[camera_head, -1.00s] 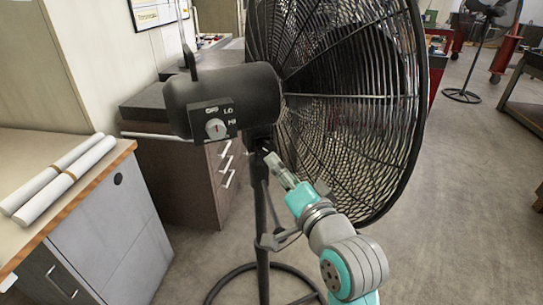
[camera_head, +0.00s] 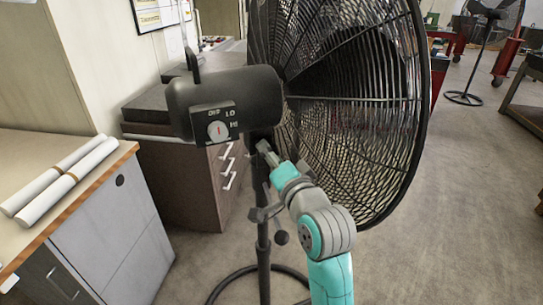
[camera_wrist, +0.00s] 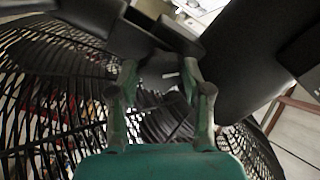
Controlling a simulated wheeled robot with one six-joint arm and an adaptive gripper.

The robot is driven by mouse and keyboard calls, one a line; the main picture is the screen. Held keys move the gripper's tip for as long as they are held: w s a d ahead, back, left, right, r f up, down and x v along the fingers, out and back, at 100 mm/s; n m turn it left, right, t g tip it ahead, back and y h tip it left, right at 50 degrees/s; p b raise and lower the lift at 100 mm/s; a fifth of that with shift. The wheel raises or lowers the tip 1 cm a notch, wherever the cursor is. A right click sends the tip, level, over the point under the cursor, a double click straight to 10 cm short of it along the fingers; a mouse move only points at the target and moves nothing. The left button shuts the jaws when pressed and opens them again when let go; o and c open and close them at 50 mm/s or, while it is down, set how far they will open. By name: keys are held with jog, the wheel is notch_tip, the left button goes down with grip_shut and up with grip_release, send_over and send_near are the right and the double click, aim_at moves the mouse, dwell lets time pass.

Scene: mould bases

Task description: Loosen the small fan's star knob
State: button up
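A large black pedestal fan fills the middle of the head view, with a motor housing (camera_head: 225,98), a round cage (camera_head: 350,115) and a thin pole (camera_head: 263,245). A collar (camera_head: 262,214) sits on the pole, and a small dark round knob (camera_head: 281,238) shows beside it. I cannot make out a star shape on it. My gripper (camera_head: 265,148) is just under the motor housing, at the top of the pole. In the wrist view, my gripper's (camera_wrist: 159,70) fingers stand apart, with dark fan parts beyond them.
A speed dial (camera_head: 218,130) faces me on the housing. A worktop with white rolls (camera_head: 65,178) stands at left, and a drawer cabinet (camera_head: 185,185) behind the fan. Another fan (camera_head: 485,25) stands far right.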

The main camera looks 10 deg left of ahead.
jog(key=c, duration=0.4)
jog(key=shift+n, duration=1.5)
jog(key=o, duration=1.2)
jog(key=shift+c, duration=0.2)
jog(key=s+d+m, duration=0.3)
jog(key=s+d, duration=0.2)
jog(key=s, duration=0.5)
jog(key=shift+d+f, duration=0.4)
jog(key=shift+f, duration=0.05)
